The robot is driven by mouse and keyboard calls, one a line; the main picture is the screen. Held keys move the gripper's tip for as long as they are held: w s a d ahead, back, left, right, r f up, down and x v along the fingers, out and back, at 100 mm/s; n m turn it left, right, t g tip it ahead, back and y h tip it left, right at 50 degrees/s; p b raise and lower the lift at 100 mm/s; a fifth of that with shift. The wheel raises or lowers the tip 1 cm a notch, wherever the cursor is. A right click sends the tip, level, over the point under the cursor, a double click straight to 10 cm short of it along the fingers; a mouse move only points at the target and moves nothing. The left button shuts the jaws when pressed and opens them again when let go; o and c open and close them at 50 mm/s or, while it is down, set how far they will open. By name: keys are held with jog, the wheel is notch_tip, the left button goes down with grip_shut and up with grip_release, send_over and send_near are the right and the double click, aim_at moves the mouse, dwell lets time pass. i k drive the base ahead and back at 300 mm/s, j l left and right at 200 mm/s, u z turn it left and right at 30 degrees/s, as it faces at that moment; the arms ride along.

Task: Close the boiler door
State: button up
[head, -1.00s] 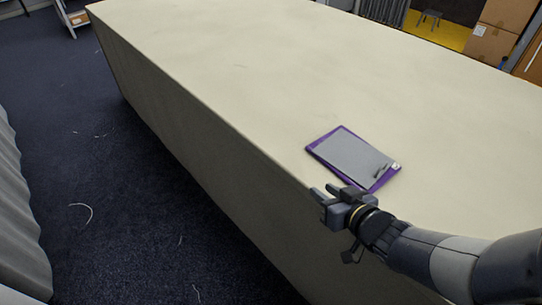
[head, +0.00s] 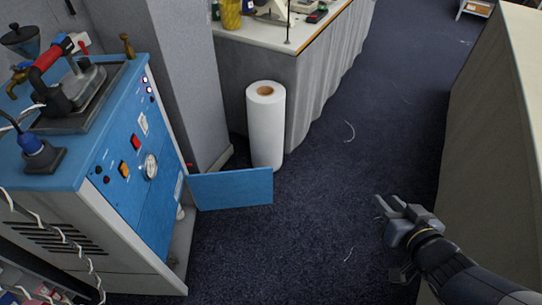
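The boiler (head: 120,165) is a blue-fronted cabinet with a grey side at the left of the head view. Its blue door (head: 231,188) stands open, swung out to the right from the front's lower part. My gripper (head: 384,208) is at the lower right, over the carpet and well apart from the door. Its two fingers are spread with nothing between them.
A white paper roll (head: 266,130) stands on the floor behind the door. A cloth-covered bench (head: 307,75) is at the back, and the long cloth table (head: 490,130) is at the right. Dark carpet (head: 320,225) lies clear between boiler and table.

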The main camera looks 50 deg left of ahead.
aim_at(218, 191)
jog(key=u, duration=3.3)
